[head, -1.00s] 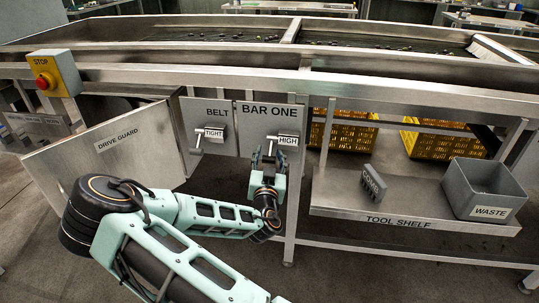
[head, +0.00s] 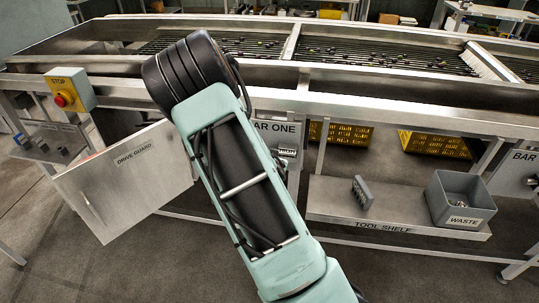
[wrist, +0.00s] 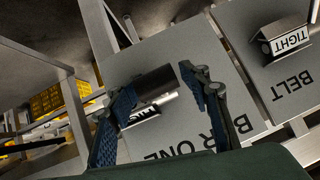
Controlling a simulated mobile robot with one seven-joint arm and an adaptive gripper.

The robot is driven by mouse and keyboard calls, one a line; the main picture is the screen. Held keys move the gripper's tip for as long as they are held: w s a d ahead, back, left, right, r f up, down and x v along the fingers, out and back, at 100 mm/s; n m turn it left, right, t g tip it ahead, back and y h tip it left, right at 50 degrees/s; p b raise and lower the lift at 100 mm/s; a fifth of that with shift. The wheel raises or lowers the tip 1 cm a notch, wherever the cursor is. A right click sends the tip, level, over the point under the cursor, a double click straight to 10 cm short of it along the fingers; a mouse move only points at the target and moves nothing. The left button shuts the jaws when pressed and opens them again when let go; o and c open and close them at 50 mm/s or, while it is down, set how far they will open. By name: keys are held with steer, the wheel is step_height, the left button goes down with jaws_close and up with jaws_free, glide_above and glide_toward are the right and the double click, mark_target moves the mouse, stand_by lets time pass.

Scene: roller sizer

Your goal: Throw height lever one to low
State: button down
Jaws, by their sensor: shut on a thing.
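The BAR ONE panel (head: 275,127) is grey, and my raised arm covers its left part in the head view. The height lever's label end (head: 288,153) shows just right of the arm. In the wrist view the panel (wrist: 185,125) appears upside down. My gripper (wrist: 158,80) is shut on the lever; the right finger's contact is not clear in the picture. My gripper is hidden behind the arm in the head view.
The BELT lever (wrist: 283,38), labelled TIGHT, is beside the BAR ONE panel. The drive guard (head: 125,180) hangs at left, below the STOP button (head: 66,98). The tool shelf (head: 400,222) at right holds a grey comb (head: 362,192) and the WASTE bin (head: 458,196).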

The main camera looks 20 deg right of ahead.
steer(key=r+g+p, duration=0.1)
steer(key=p, duration=0.1)
steer(key=g+y+p, duration=0.1)
steer(key=p, duration=0.1)
steer(key=r+g+y+p, duration=0.1)
steer(key=p, duration=0.1)
steer(key=shift+d+r+g, duration=0.3)
steer(key=g+y+p, duration=0.1)
steer(key=p, duration=0.1)
steer(key=w+r+g+y+p, duration=0.1)
steer(key=g+p, duration=0.1)
steer(key=p, duration=0.1)
steer(key=shift+d+r+m, duration=0.1)
steer(key=shift+d+m, duration=0.05)
steer(key=shift+m, duration=0.15)
steer(key=shift+g+y, duration=0.3)
steer(key=c, duration=1.1)
jaws_free()
steer(key=shift+s+r, duration=0.1)
steer(key=shift+r, duration=0.1)
steer(key=shift+c, duration=0.2)
steer(key=shift+o, duration=0.6)
steer(key=shift+f, duration=0.15)
step_height(320, 180, up, 12)
steer(key=s, duration=0.2)
steer(key=shift+s, duration=0.15)
steer(key=shift+d+f, duration=0.1)
